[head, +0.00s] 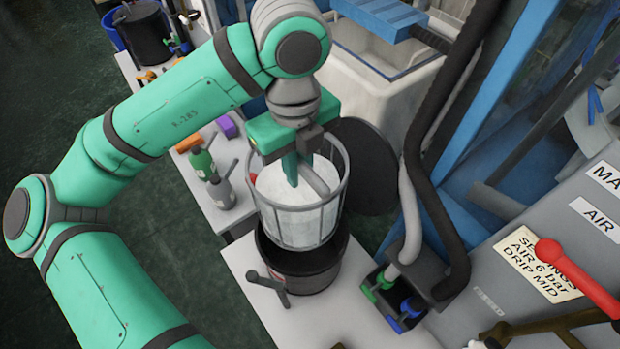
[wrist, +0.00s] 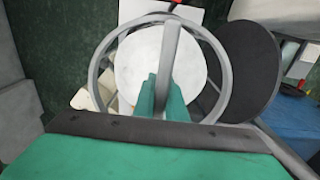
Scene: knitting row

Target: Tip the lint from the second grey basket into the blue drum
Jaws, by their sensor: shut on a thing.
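My gripper (head: 303,172) is shut on the crossbar of a grey basket (head: 338,195). In the wrist view my green fingers (wrist: 160,100) straddle the bar across the basket's grey rim (wrist: 222,70). The basket is about upright, and a pale white mass (head: 290,190), seemingly lint, shows inside it. The basket is directly above a dark round pot (head: 300,272) on a white surface. I cannot tell whether its bottom reaches into the pot. A blue container (head: 112,32) is partly visible at the far upper left; I cannot tell if it is the blue drum.
A dark round lid (head: 372,170) stands open just right of the basket. Green and grey bottles (head: 203,160) are on the white bench at left. Hoses (head: 408,200) and a valve block (head: 395,300) stand close at right, beside a grey panel with a red lever (head: 575,280).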

